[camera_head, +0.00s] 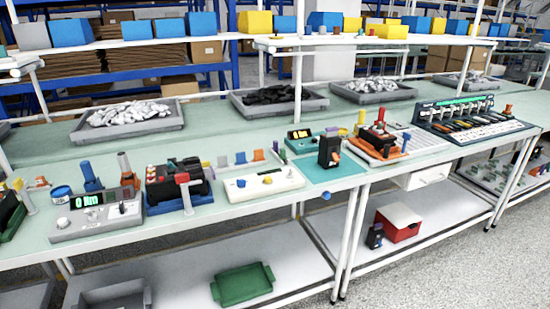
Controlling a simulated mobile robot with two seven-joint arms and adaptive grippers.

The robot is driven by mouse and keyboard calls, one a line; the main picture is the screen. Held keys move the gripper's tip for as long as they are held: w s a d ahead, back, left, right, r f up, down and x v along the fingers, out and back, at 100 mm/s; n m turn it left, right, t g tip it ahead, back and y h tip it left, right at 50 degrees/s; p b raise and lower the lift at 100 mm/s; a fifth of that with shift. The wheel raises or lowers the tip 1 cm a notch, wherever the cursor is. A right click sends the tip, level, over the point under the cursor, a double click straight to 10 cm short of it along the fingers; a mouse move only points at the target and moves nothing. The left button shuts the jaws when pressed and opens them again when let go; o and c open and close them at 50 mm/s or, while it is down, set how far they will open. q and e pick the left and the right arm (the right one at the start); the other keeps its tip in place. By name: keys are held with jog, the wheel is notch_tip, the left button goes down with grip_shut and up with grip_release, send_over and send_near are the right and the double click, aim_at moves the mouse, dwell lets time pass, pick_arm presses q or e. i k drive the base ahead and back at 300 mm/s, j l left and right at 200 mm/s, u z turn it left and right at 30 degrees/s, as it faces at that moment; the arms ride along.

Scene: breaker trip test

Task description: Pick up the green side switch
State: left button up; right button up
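I cannot single out a green side switch at this size. A black block with an orange part (330,151), possibly a breaker or switch, stands upright on a teal mat (318,174) near the bench's front edge. A small teal device with a green display (300,139) sits behind it. Neither of my grippers is in view.
The long pale green bench (225,207) carries a grey meter box (97,215), a black-and-red unit (177,180), a red clamp fixture (378,138) and a rack of several breakers (475,118). Grey trays (128,122) stand behind. A green bin (242,285) and red box (398,222) are below.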

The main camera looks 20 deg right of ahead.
aim_at(283, 152)
jog(key=i+l+z, duration=0.5)
jog(key=i+l, duration=0.3)
